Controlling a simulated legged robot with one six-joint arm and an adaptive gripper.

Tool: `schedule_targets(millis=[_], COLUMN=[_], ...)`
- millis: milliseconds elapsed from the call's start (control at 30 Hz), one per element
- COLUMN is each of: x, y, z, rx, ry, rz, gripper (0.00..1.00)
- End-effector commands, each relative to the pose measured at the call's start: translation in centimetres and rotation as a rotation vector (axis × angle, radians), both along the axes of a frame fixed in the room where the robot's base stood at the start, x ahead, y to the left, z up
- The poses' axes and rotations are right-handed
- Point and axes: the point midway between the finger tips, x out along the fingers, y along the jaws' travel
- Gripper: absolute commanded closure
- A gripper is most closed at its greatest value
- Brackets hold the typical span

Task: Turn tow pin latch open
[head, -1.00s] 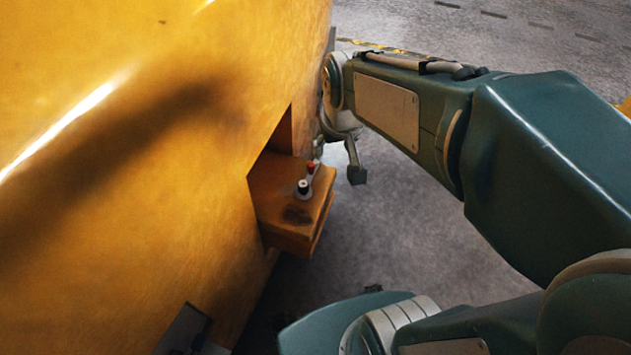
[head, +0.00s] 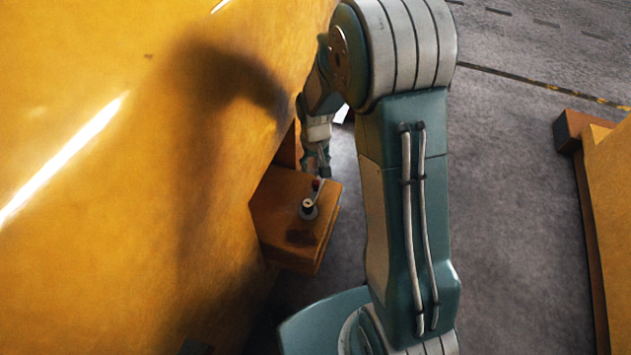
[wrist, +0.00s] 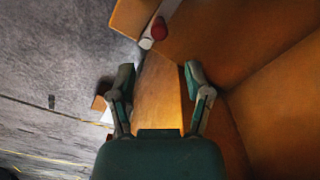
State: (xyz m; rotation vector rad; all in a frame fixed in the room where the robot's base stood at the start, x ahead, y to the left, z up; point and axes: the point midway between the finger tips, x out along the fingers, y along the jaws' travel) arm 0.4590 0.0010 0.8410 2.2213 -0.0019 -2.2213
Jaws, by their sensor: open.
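The tow pin latch (head: 308,208) stands on an orange ledge (head: 275,200) that juts from the large casting. It has a round pale pivot with a dark top and a short pale lever with a red knob (head: 316,184). In the wrist view the red knob (wrist: 159,28) and the pale lever end (wrist: 147,43) lie beyond my fingertips, near the top edge. The pivot is not clear there. My gripper (wrist: 160,72) is open with nothing between its fingers. In the head view it points down near the knob's far side; any contact is unclear.
The big yellow-orange casting (head: 100,200) fills the left, and its wall (wrist: 270,90) is close on the right in the wrist view. Another orange block (head: 612,190) stands at the far right.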

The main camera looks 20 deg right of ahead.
Motion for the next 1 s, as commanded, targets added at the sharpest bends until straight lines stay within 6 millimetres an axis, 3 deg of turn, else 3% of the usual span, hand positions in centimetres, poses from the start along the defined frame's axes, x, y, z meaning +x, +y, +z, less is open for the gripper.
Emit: schedule_targets(millis=[200, 400, 600, 833, 867, 1000], x=[-0.1, -0.1, -0.1, -0.1, -0.1, -0.1], y=[0.0, 0.0, 0.0, 0.0, 0.0, 0.0], z=[-4.3, -7.3, -8.6, -8.6, -8.6, -8.6], rx=[0.000, 0.000, 0.000, 0.000, 0.000, 0.000], ry=[0.006, 0.003, 0.001, 0.000, 0.000, 0.000], rz=[0.000, 0.000, 0.000, 0.000, 0.000, 0.000], gripper=[0.36, 0.36, 0.36, 0.36, 0.40, 1.00])
